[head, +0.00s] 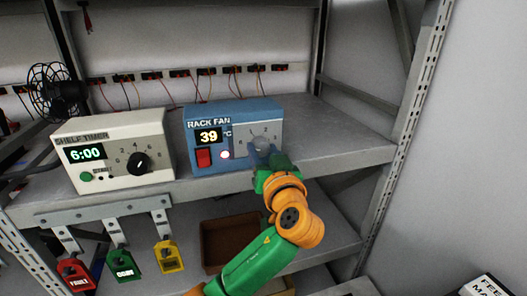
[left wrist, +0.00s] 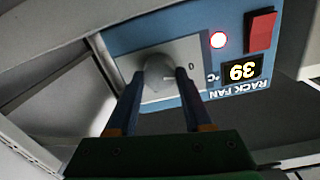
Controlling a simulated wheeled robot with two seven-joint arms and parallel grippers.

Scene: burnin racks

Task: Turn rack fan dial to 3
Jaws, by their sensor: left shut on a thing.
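The blue rack fan box (head: 222,112) stands on the shelf. Its display (head: 208,136) reads 39 °C. Its grey dial (head: 261,144) is on the right of the front face, with small numbers around it. My left gripper (head: 263,157) is at the dial. In the left wrist view, which is upside down, the two fingers (left wrist: 158,95) are shut on the dial (left wrist: 156,72), one on each side. A 0 shows beside the dial; the fingers hide other marks, and I cannot tell the setting. My right gripper is not in view.
A red rocker switch (head: 204,158) and a lit lamp (head: 225,155) are left of the dial. The cream shelf timer (head: 115,128), reading 6:00, stands to the left. Red, green and yellow tags (head: 169,256) hang below the shelf edge. A metal post (head: 405,130) stands at right.

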